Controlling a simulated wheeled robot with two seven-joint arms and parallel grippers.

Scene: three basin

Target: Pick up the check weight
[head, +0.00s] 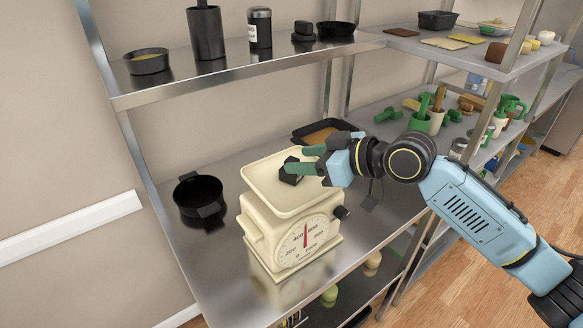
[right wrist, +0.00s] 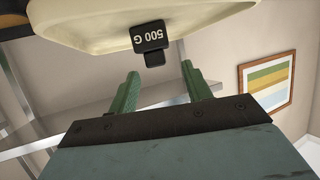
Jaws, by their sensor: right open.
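The check weight (head: 290,172) is a small black block on the pan of a cream dial scale (head: 292,236). In the right wrist view the weight (right wrist: 151,41) shows the marking "500 G", upside down, near the pan's edge (right wrist: 100,38). My right gripper (head: 302,160) reaches in from the right over the pan, its green fingers beside the weight. In the right wrist view the open fingers (right wrist: 164,92) point towards the weight, with a gap between them. My left gripper is not in view.
A black pot (head: 198,196) stands left of the scale on the metal shelf. A dark tray (head: 322,132) lies behind the scale. An upper shelf (head: 235,68) with a bowl and several containers runs above. Green-handled tools and cups (head: 432,112) fill the right-hand shelf.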

